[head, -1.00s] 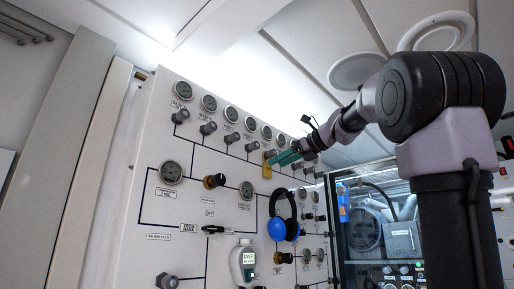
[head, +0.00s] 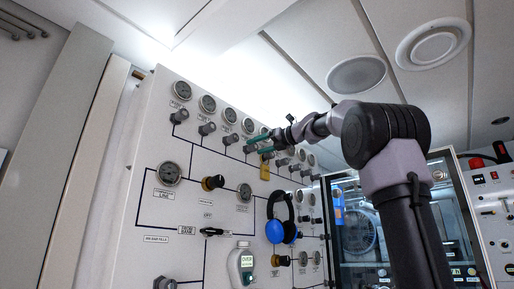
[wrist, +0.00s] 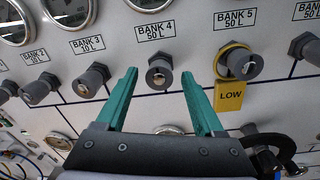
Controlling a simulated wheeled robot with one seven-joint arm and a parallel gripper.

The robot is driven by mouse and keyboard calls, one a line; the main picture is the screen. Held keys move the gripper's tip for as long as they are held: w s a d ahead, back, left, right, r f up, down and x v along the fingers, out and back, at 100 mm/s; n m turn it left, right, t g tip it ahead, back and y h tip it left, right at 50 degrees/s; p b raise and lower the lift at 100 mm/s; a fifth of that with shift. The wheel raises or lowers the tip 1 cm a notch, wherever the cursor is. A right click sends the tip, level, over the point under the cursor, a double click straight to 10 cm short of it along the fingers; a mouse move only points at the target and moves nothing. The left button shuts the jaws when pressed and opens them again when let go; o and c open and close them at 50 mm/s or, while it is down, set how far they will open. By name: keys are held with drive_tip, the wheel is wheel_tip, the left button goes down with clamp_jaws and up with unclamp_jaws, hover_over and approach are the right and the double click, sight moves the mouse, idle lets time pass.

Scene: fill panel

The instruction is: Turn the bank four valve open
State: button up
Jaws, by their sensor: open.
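The bank four valve (wrist: 159,76) is a dark grey knob under the "BANK 4 50 L" label (wrist: 155,31) in the wrist view. My gripper (wrist: 160,78) is open, with one teal finger on each side of this knob and visible gaps between. I cannot tell whether the fingertips reach as deep as the knob. In the head view my gripper (head: 252,146) is at the upper row of valves, its fingers partly covering the knobs there.
The bank three valve (wrist: 92,78) is left of my left finger. Round gauges (head: 208,103) line the panel top. A glass-fronted cabinet (head: 362,235) stands behind my arm.

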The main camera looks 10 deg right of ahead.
drive_tip(key=shift+w+a, duration=0.25)
drive_tip(key=shift+w, duration=0.05)
clamp_jaws()
